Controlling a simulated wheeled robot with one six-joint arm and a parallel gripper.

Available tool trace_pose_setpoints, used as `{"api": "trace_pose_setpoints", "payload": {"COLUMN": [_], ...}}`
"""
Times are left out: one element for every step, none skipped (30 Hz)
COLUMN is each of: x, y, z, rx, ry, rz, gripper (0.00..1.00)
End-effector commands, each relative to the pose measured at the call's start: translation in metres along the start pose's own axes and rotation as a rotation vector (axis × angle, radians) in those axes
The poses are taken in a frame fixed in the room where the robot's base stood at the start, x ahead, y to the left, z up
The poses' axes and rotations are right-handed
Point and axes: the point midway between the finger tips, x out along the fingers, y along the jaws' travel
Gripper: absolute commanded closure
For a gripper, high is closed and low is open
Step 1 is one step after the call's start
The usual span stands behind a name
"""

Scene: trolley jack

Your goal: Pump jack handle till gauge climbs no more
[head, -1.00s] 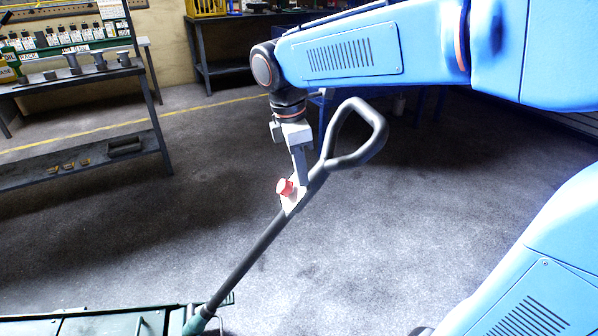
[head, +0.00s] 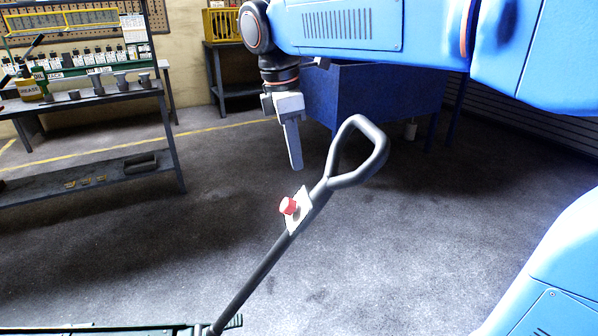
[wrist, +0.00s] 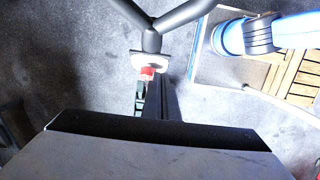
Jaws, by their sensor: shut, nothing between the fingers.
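The dark jack handle (head: 262,262) slants up to the right from the jack's green body (head: 120,330) at the bottom edge. Its top is a loop grip (head: 378,160). Below the loop are a pale plate (head: 302,215) and a red knob (head: 288,205). My gripper (head: 295,166) is shut and empty, pointing down above and behind the plate in the picture, apart from the handle. In the wrist view the forked handle top (wrist: 151,42) and red knob (wrist: 147,73) lie ahead of the gripper, which fills the bottom. I see no gauge in either view.
A shelf bench (head: 90,95) with bottles and cups stands at the left. A blue cabinet (head: 375,95) stands behind my gripper. A slatted wooden surface (wrist: 297,75) shows at the right of the wrist view. Grey floor (head: 420,255) right of the handle is clear.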

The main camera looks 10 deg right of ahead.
Motion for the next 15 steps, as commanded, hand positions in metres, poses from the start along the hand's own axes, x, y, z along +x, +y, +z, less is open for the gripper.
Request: {"api": "trace_pose_setpoints", "payload": {"x": [-0.0040, -0.0057, -0.0077, -0.0088, -0.0097, -0.0105, -0.0107, -0.0109, -0.0108, -0.0108, -0.0107, -0.0107, -0.0107, -0.0106, -0.0106], "y": [0.0003, 0.0002, 0.0001, 0.0000, -0.0001, -0.0001, -0.0002, -0.0002, -0.0002, -0.0002, -0.0002, -0.0002, -0.0002, -0.0002, -0.0002], "z": [-0.0003, -0.0003, -0.0002, -0.0001, -0.0001, 0.0000, 0.0000, 0.0000, 0.0000, 0.0000, 0.0000, 0.0000, 0.0000, 0.0000, 0.0000], "rx": [0.000, 0.000, 0.000, 0.000, 0.000, 0.000, 0.000, 0.000, 0.000, 0.000, 0.000, 0.000, 0.000, 0.000, 0.000], "ry": [0.001, 0.000, 0.000, 0.000, 0.000, 0.000, 0.000, 0.000, 0.000, 0.000, 0.000, 0.000, 0.000, 0.000, 0.000], "rz": [0.001, 0.001, 0.000, 0.000, 0.000, 0.000, 0.000, 0.000, 0.000, 0.000, 0.000, 0.000, 0.000, 0.000, 0.000], "gripper": [1.00, 1.00, 1.00, 1.00, 1.00, 1.00, 1.00, 1.00, 1.00, 1.00, 1.00, 1.00, 1.00, 1.00, 1.00]}}
